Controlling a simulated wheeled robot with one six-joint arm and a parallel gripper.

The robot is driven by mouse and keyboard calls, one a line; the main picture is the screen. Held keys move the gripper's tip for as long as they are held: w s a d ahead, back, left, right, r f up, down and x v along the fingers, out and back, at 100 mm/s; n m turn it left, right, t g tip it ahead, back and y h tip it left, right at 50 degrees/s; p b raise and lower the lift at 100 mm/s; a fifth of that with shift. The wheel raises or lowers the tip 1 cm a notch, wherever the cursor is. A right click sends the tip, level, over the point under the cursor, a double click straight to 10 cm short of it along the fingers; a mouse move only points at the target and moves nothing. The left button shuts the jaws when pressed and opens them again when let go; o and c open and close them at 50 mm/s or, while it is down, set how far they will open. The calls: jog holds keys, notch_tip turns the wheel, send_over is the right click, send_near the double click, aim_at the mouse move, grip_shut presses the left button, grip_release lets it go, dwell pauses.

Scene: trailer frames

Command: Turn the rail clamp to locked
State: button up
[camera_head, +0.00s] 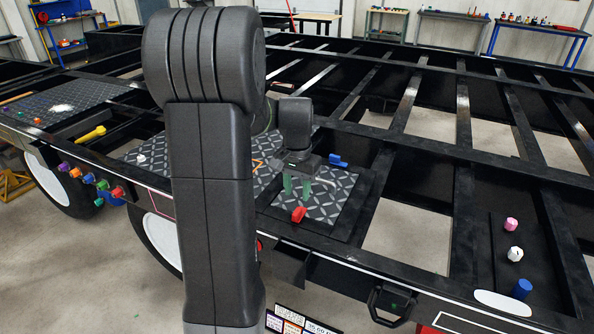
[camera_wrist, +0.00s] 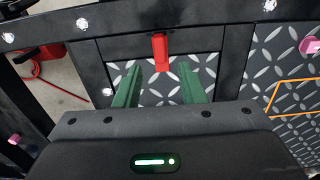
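A red lever (camera_head: 298,214) stands at the front edge of a diamond-plate panel (camera_head: 322,206) set in the black trailer frame. It looks like the rail clamp's handle, but I cannot tell for sure. In the wrist view the red lever (camera_wrist: 160,52) shows just beyond the fingertips, roughly centred between them. My gripper (camera_head: 297,188) has two green fingers spread apart above the panel, behind the lever in the head view. In the wrist view my gripper (camera_wrist: 159,72) is open and empty, with bare plate between its fingers. Whether it touches the lever is unclear.
A blue part (camera_head: 338,160) sits at the panel's far edge. Black rails and open gaps (camera_head: 410,235) lie to the right. Coloured knobs (camera_head: 103,184) line the left side rail. Pink, white and blue pieces (camera_head: 511,224) stand at right. Workbenches (camera_head: 536,42) are at the back.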

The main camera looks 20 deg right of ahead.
aim_at(297, 211)
notch_tip(297, 211, up, 7)
dwell(0.3)
dwell(0.4)
notch_tip(297, 211, down, 14)
jog(key=shift+r, duration=0.1)
dwell(0.4)
jog(key=shift+r, duration=0.1)
